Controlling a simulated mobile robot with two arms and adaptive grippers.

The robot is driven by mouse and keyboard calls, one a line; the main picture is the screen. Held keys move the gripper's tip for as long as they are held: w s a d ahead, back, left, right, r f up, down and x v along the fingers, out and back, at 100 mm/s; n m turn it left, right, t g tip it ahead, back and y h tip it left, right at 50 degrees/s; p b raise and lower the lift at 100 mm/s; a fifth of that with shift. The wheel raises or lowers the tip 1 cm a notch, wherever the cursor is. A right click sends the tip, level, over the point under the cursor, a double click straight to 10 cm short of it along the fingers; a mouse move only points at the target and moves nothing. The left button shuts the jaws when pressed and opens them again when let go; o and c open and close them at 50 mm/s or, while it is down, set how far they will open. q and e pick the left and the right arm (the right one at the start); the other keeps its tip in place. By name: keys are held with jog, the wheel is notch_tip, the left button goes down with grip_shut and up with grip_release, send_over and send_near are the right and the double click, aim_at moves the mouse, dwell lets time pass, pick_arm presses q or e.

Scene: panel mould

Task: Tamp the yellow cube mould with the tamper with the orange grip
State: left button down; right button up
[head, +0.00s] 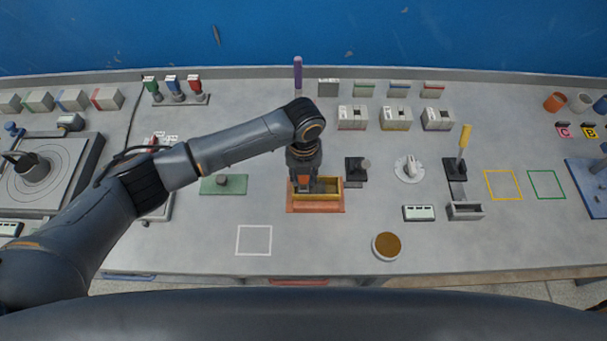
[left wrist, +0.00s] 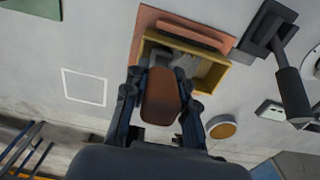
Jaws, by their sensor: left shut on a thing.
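The yellow mould (head: 331,197) is an open box on an orange-red base plate (head: 315,209) near the middle of the table. It also shows in the left wrist view (left wrist: 211,73). My left gripper (head: 303,177) is shut on the tamper's orange grip (left wrist: 161,97) and points down over the mould's left part. The tamper's grey foot (left wrist: 165,58) shows partly past the grip, over or inside the left end of the mould. I cannot tell whether the foot touches the mould's filling. My right gripper is not in view.
A dark stand (head: 356,172) is close right of the mould. A brown-filled round dish (head: 387,246) lies front right. A green plate (head: 222,185) lies to the left. A purple-handled tool (head: 298,72) stands behind. The white outlined square (head: 254,240) is empty.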

pick_arm(q)
jog(key=shift+r, duration=0.1)
jog(key=shift+r+p, duration=1.3)
jog(key=shift+r, duration=0.45)
jog(key=shift+r, duration=3.5)
